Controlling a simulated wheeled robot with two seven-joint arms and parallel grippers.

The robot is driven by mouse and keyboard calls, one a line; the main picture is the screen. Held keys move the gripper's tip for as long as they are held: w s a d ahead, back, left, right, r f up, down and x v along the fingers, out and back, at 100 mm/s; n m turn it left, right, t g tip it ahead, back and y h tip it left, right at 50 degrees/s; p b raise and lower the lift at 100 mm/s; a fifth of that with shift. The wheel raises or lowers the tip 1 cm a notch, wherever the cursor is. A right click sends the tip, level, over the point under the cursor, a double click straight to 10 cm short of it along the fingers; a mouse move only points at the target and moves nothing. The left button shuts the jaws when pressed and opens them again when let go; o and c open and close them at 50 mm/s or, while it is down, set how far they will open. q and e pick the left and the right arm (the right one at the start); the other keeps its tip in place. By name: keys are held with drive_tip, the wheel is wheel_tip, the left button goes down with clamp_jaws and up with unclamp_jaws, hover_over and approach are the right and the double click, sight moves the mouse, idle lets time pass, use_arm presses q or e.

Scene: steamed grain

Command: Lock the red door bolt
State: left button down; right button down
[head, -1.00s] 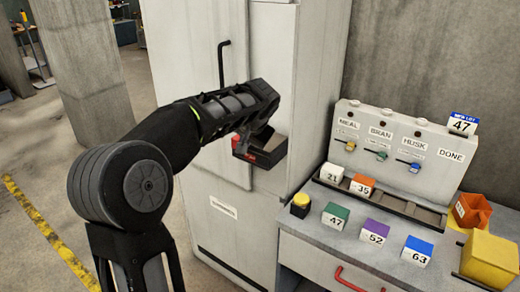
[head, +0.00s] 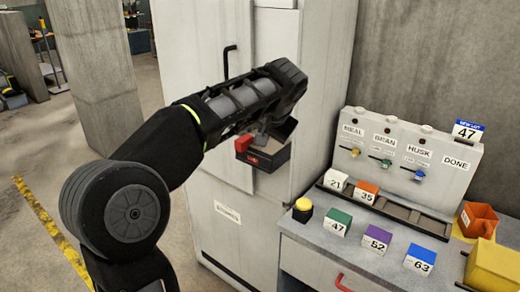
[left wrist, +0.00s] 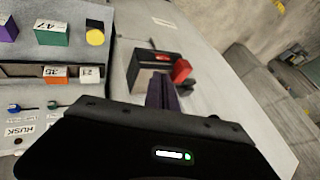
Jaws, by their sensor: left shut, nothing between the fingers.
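In the left wrist view the red bolt (left wrist: 181,70) stands beside the dark box (left wrist: 150,72). My left gripper (left wrist: 160,92) is shut and empty, its fingers close to the bolt and box; I cannot tell whether they touch. In the head view the forearm comes in from the left and its end is above the box, with the fingers partly hidden. My right gripper is not in view.
A black door handle (head: 228,60) is on the cabinet above my arm. To the right a counter holds a labelled panel (head: 408,150), several numbered blocks, a yellow button (head: 303,206) and a yellow bin (head: 492,268). Open floor lies to the left.

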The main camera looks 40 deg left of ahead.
use_arm(q)
drive_tip(key=shift+v, duration=1.3)
drive_tip(key=shift+f, duration=0.1)
drive_tip(key=w+d+f+m+h, duration=0.25)
drive_tip(key=d+f, duration=0.35)
drive_tip(key=f, duration=0.4)
drive_tip(key=w+d+f+m+h, duration=0.1)
drive_tip(key=w+d+f+h, duration=0.15)
drive_tip(key=d+f, duration=0.55)
drive_tip(key=s+d+f+g+h, duration=0.1)
drive_tip(key=s+d+f, duration=0.1)
drive_tip(key=d+f, duration=0.5)
drive_tip(key=s+d+f+g+h, duration=0.1)
drive_tip(key=s+d+f, duration=0.1)
drive_tip(key=f, duration=1)
drive_tip(key=s+d+f+n+g+h, duration=0.1)
drive_tip(key=s+d+f+h, duration=0.2)
drive_tip(key=s+d+f, duration=0.85)
drive_tip(key=s+f+n, duration=0.1)
drive_tip(key=s+f, duration=0.2)
drive_tip(key=s, duration=0.4)
drive_tip(key=s+d+f+n, duration=0.1)
drive_tip(key=s+f, duration=0.3)
drive_tip(key=s, duration=0.3)
drive_tip(key=shift+s+d+n+g, duration=0.15)
drive_tip(key=shift+s+n+g, duration=0.1)
drive_tip(key=shift+n+g, duration=0.15)
